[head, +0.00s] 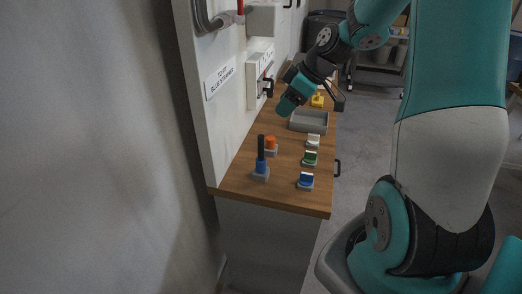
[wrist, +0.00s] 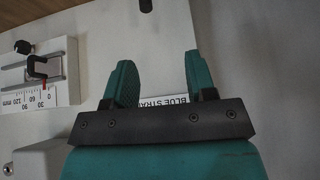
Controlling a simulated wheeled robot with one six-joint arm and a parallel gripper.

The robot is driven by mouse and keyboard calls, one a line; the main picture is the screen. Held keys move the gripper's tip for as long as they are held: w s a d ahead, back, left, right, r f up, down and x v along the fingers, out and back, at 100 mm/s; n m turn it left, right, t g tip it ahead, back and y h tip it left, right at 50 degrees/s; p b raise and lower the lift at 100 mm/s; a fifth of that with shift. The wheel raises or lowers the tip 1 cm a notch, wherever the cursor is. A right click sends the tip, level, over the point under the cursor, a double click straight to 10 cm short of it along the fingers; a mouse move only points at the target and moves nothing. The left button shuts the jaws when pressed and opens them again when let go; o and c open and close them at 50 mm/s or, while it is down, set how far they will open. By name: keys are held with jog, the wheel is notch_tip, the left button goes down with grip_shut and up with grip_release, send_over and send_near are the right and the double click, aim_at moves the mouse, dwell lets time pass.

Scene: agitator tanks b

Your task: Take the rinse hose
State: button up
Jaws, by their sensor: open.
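A grey, curved hose-like tube (head: 201,18) shows at the top left of the head view, against the white panel. A short red piece (head: 240,6) is close to its right. Only part of the tube is in frame, and I cannot tell for sure that it is the rinse hose. My gripper (head: 285,106) is beside the panel, above the wooden bench and below and right of the tube. In the wrist view my gripper (wrist: 163,84) has its two teal fingers apart and nothing between them; a sign stands behind them. The tube is not seen in that view.
The white panel (head: 216,128) carries a lettered sign (head: 220,78) and a slider with a scale (wrist: 40,75). The bench (head: 240,185) holds a grey tray (head: 309,128), a blue-black upright piece (head: 261,165) and several small coloured blocks.

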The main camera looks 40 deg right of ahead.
aim_at(262, 136)
jog(key=p+x, duration=0.1)
jog(key=x, duration=0.3)
jog(key=d+p+x, duration=0.1)
jog(key=x, duration=0.2)
jog(key=p+x, duration=0.1)
jog(key=x, duration=0.3)
jog(key=shift+w+d+f, duration=0.3)
jog(key=shift+w+f, duration=0.05)
jog(key=shift+f, duration=0.15)
jog(key=shift+d+p+x, duration=0.15)
jog(key=shift+p+x, duration=0.7)
jog(key=shift+x, duration=0.5)
jog(key=shift+d+p+x, duration=0.1)
jog(key=shift+p+x, duration=0.75)
jog(key=shift+x, duration=0.5)
jog(key=shift+f, duration=0.1)
grip_shut()
